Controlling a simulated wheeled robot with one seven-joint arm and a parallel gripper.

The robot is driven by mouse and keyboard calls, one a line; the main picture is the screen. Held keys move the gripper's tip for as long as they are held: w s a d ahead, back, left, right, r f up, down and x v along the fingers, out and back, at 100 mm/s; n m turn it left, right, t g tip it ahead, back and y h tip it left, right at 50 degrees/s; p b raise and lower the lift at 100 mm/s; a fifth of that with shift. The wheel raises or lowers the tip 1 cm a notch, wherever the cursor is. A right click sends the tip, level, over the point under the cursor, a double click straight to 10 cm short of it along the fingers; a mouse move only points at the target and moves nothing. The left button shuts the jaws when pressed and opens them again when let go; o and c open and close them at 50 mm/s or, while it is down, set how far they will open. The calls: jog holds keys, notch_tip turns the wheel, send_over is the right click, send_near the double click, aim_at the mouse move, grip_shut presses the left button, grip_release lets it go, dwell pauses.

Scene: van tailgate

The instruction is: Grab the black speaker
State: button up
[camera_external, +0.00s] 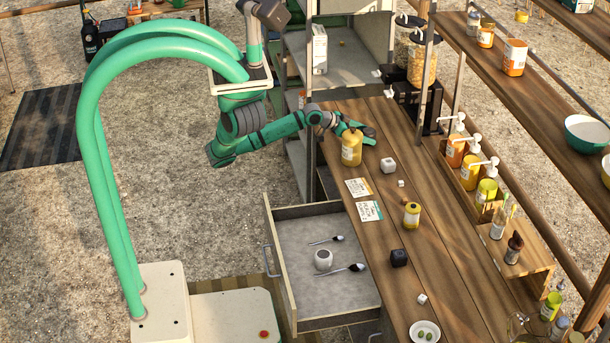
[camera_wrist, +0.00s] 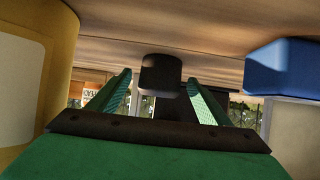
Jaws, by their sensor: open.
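My gripper (camera_external: 367,136) is open, low over the far part of the wooden counter, just behind a yellow bottle. In the wrist view its green fingers (camera_wrist: 160,77) point at a small dark rounded object (camera_wrist: 161,70), seen between and beyond the tips. A dark piece (camera_external: 370,131) also shows at the gripper in the external view, partly hidden. I cannot tell whether it is the speaker or whether the fingers touch it. A separate black cube (camera_external: 398,258) stands nearer on the counter, well away from my gripper.
The yellow bottle (camera_external: 351,149) stands close beside my gripper, and in the wrist view (camera_wrist: 38,80) it fills the left. An open drawer (camera_external: 300,250) juts out left.

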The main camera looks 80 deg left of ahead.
jog(key=shift+x, duration=0.95)
jog(key=shift+s, duration=0.1)
jog(key=c, duration=1.2)
